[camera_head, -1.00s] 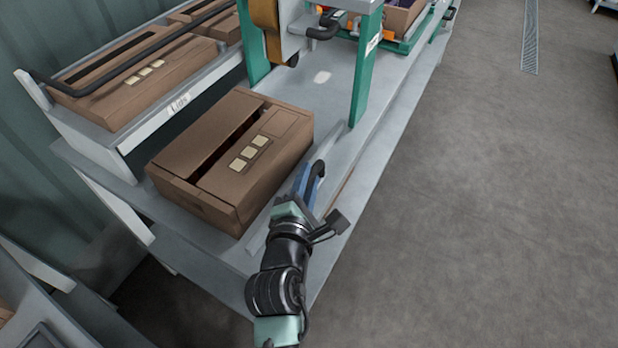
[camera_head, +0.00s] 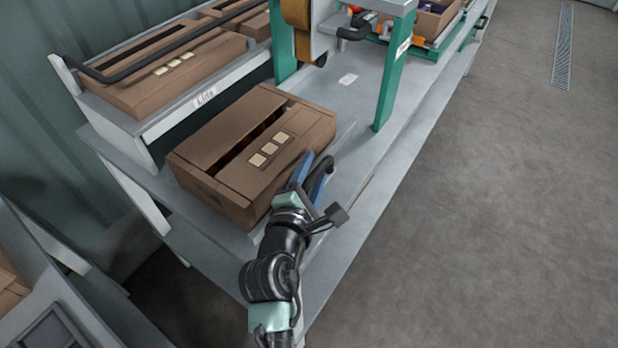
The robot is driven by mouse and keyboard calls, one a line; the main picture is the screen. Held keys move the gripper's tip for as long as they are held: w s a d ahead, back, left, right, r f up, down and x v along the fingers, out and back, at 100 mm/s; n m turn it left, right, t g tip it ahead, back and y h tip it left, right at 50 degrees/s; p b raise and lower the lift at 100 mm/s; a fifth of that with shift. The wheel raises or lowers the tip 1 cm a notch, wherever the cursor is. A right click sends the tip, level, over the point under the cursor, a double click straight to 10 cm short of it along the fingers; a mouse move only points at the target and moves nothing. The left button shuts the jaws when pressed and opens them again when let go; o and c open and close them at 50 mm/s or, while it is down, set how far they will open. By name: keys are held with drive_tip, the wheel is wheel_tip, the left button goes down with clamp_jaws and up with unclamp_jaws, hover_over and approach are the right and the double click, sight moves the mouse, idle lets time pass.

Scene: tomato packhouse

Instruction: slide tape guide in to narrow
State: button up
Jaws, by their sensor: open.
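A brown carton (camera_head: 225,140) with pale labels sits on the grey bench, its top flaps leaving a dark slot. The grey tape guide (camera_head: 346,132) runs along the carton's right side, close to it; my gripper hides much of its near part. A black curved handle (camera_head: 323,168) stands on the guide. My gripper (camera_head: 311,176), with blue fingers, is open at the handle, between carton and handle in this view. Whether the fingers touch the handle or the carton cannot be told.
The taping machine's green posts (camera_head: 393,80) and yellow-brown tape roll (camera_head: 296,14) stand beyond the carton. A raised shelf (camera_head: 205,98) with more cartons and a black rail lies left. The floor (camera_head: 500,200) to the right is clear.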

drive_tip(key=p+v, duration=0.1)
drive_tip(key=v, duration=1.2)
drive_tip(key=shift+r, duration=0.1)
